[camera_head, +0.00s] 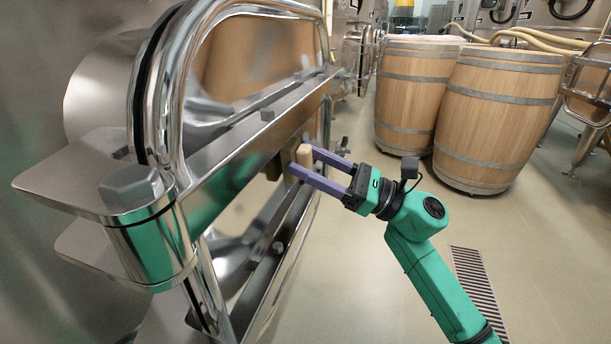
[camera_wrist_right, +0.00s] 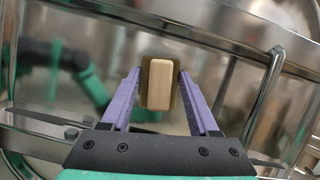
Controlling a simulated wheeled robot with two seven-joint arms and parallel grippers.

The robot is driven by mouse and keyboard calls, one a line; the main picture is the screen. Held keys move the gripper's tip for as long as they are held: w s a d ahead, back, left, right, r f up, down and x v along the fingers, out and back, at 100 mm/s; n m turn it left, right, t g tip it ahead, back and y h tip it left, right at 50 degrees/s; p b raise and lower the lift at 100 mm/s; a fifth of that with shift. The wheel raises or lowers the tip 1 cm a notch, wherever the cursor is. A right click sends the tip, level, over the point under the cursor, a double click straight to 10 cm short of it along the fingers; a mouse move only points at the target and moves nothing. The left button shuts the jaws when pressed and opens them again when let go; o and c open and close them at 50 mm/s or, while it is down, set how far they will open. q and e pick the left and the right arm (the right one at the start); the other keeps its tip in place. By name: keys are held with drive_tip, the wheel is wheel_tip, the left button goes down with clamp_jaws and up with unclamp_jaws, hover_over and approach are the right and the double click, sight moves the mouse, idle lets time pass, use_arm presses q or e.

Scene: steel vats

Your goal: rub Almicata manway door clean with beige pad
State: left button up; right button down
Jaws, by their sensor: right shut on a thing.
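The manway door (camera_head: 215,215) is a shiny steel door with a tubular frame and a crossbar, filling the left of the head view. It also fills the wrist view behind the fingers (camera_wrist_right: 225,85). My right gripper (camera_head: 306,170) reaches in from the right with purple fingers and is shut on the beige pad (camera_head: 303,155). In the wrist view the pad (camera_wrist_right: 160,85) sits between the fingertips, its long side upright. The pad is at or very close to the door's surface; a reflection behind it makes contact hard to judge. My left gripper is not in view.
The hinge block with its bolt (camera_head: 150,230) juts out at the left. The steel crossbar (camera_head: 235,135) crosses the door near my right fingers. Wooden barrels (camera_head: 497,115) stand at the back right. A floor grate (camera_head: 478,285) lies at the lower right, with open floor around it.

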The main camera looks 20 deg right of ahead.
drive_tip(key=shift+w+d+f, duration=0.1)
drive_tip(key=shift+w+d, duration=0.2)
drive_tip(key=shift+w, duration=0.2)
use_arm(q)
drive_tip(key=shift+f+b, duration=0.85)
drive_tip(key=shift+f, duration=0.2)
use_arm(e)
drive_tip(key=w+d, duration=0.2)
drive_tip(key=shift+w, duration=0.4)
